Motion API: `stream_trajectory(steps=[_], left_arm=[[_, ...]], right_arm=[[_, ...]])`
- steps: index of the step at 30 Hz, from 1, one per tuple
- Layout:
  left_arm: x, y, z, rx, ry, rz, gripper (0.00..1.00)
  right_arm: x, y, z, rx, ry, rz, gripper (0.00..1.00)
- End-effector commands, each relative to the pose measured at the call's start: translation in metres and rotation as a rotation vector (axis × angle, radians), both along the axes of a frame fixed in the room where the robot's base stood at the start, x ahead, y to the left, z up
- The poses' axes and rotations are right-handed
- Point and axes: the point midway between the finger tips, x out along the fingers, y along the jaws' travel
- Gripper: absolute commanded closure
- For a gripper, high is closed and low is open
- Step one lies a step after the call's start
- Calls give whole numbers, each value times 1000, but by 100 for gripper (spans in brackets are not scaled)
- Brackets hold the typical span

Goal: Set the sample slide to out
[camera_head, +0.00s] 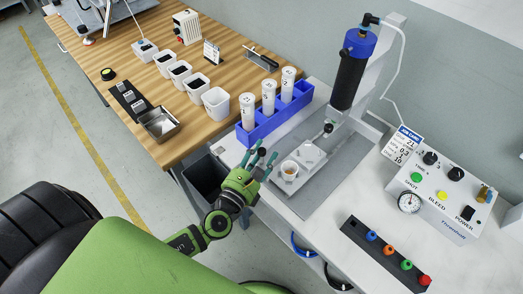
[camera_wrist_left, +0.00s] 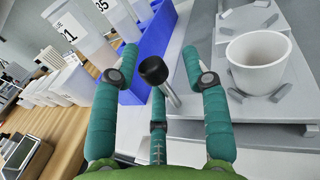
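The sample slide (camera_head: 311,155) is a light grey plate on the grey base of the dispenser. A small white cup (camera_head: 289,170) sits on it, in front of and left of the dispenser's tip. The cup also shows in the left wrist view (camera_wrist_left: 259,60). My left gripper (camera_head: 261,165), with teal fingers, is open beside the slide's left edge. In the left wrist view a black ball knob on a metal rod (camera_wrist_left: 153,70) stands between the spread fingers, with a visible gap to the side fingers; contact with the middle finger cannot be told. My right gripper is not in view.
A blue rack (camera_head: 275,122) with white numbered cartridges stands close behind my left gripper. The black and blue dispenser (camera_head: 350,75) rises behind the slide. A control box (camera_head: 440,190) and a tray of coloured tips (camera_head: 385,252) are on the right. A wooden table (camera_head: 120,65) holds several containers.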

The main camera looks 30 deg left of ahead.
Motion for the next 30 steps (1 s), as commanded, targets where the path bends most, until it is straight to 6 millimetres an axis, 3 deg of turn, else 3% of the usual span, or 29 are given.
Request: stream_trajectory(steps=[9,21,30], left_arm=[[-7,2,4,5,-8,5,54],[-88,4,3,5,-3,1,54],[-119,6,3,2,-5,2,54]], right_arm=[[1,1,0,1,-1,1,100],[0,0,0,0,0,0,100],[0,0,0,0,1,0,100]])
